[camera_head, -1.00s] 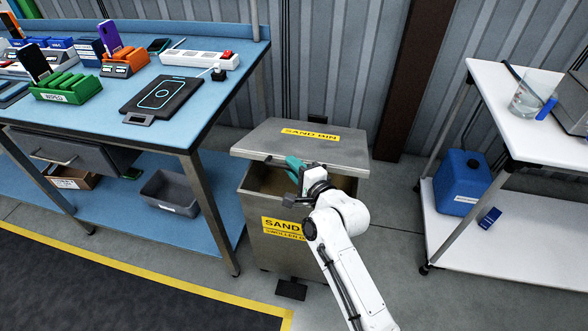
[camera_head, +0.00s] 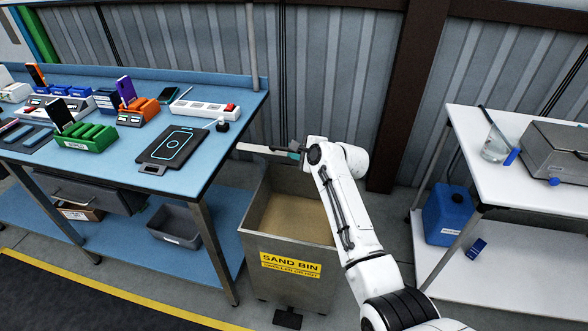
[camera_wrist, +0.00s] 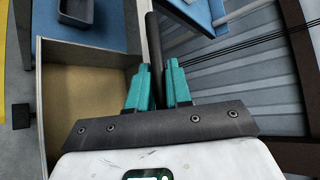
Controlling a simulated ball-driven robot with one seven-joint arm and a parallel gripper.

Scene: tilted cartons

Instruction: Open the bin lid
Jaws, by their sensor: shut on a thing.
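The sand bin (camera_head: 288,270) is a grey metal box with a yellow label, on the floor between the two tables. Its top is open and tan sand (camera_head: 292,218) shows inside; the wrist view also shows the sand (camera_wrist: 90,95). The lid (camera_head: 262,149) is raised above the bin's back and shows as a thin pale strip, mostly hidden by my arm. My gripper (camera_head: 294,152) is at the lid, partly hidden behind my wrist.
A blue workbench (camera_head: 225,110) with chargers and phones stands close on the left. A white table (camera_head: 490,125) with a beaker and a grey case stands on the right. A corrugated wall is close behind the bin. A dark pedal (camera_head: 287,318) is at its foot.

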